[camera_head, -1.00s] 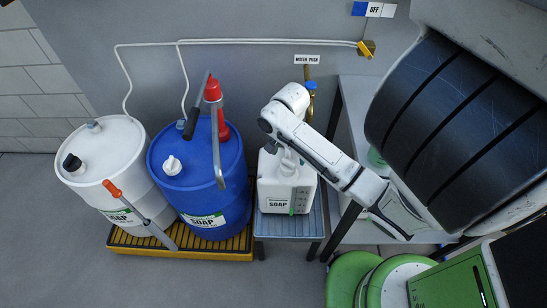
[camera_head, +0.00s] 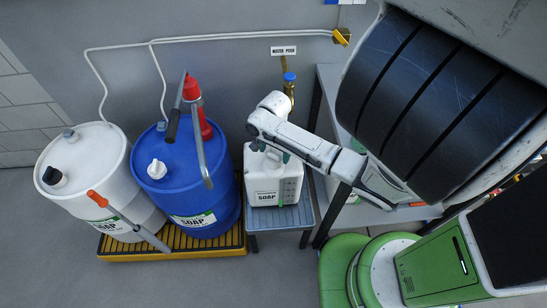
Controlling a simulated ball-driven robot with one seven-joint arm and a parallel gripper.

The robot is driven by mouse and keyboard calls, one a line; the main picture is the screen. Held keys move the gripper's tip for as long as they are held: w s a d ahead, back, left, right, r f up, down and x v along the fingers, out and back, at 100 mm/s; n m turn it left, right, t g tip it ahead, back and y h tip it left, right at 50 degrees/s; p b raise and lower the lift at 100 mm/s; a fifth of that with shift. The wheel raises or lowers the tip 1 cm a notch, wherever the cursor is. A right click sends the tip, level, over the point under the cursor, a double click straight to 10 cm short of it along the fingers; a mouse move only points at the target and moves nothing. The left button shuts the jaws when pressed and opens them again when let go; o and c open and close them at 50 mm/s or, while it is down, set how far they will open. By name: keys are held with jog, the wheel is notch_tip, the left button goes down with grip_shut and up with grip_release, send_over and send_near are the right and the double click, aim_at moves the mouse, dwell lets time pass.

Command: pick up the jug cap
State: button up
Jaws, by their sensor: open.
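The white soap jug (camera_head: 262,189) stands upright on a small grey-blue stand (camera_head: 290,214) near the middle of the view. My gripper (camera_head: 272,156) reaches in from the right and points down over the jug's top, close to its handle and neck area. Its jaws are open, with dark green finger parts showing on both sides. I cannot make out the jug cap; my gripper and arm cover much of the jug's top. Whether the fingers touch the jug is too small to tell.
A blue drum (camera_head: 190,200) with a white cap (camera_head: 156,169) and red pump (camera_head: 193,92) stands left of the jug. A white drum (camera_head: 85,165) stands further left. Both rest on a yellow-edged pallet (camera_head: 170,252). A blue-topped tap (camera_head: 289,78) and grey shelf (camera_head: 330,75) are behind.

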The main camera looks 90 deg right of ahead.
jog(key=shift+f, duration=0.9)
jog(key=c, duration=1.1)
